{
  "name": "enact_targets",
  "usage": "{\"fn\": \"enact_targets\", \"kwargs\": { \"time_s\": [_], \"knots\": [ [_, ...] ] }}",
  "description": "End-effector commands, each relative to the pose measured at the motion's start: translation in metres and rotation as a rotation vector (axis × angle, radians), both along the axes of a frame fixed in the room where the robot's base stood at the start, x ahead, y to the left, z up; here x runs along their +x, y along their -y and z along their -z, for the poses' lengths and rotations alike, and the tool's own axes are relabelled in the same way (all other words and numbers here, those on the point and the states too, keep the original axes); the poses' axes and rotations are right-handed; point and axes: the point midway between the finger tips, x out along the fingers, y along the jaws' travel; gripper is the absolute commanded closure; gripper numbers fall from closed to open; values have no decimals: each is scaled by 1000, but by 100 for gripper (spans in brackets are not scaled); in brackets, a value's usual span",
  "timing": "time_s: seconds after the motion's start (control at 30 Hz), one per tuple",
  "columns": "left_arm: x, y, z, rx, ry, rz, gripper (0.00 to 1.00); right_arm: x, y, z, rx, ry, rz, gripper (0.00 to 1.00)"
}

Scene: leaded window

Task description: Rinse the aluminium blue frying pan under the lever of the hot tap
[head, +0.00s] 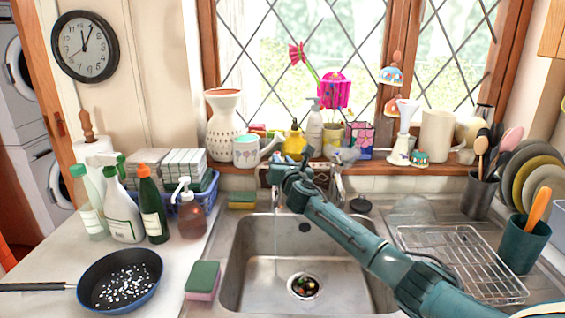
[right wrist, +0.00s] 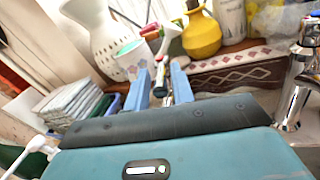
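The blue frying pan (head: 120,280) lies on the counter left of the sink, its dark handle pointing left. White specks cover its dark inside. My right gripper (head: 284,172) is at the back of the sink, in front of the sill and beside a chrome tap (head: 337,186). That tap also shows at the right of the right wrist view (right wrist: 294,92). In that view the right gripper's two fingers (right wrist: 164,84) stand a little apart, with a narrow thing between them. I cannot tell whether they touch it. The hot tap's lever is not clearly visible. My left gripper is out of view.
The sink (head: 262,262) is empty except for dark and coloured bits at its drain. Bottles (head: 122,212) and a sponge (head: 203,281) stand left of it. A wire dish rack (head: 460,262) is at its right. Pots and a vase (head: 223,128) line the sill.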

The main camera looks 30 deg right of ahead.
Motion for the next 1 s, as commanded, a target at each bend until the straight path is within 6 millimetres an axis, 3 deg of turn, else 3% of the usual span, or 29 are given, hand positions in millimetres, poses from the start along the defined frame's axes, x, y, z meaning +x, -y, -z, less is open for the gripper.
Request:
{"fn": "enact_targets", "kwargs": {
  "time_s": [0.1,0.37,0.53,1.0],
  "knots": [
    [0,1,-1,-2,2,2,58,0,0,0,0,0,1,66],
    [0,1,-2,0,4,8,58,-1,0,0,-1,0,2,66],
    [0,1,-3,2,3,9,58,-11,-1,0,-3,0,2,66],
    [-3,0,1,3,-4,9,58,-91,-21,1,-2,0,-1,66]
  ]
}}
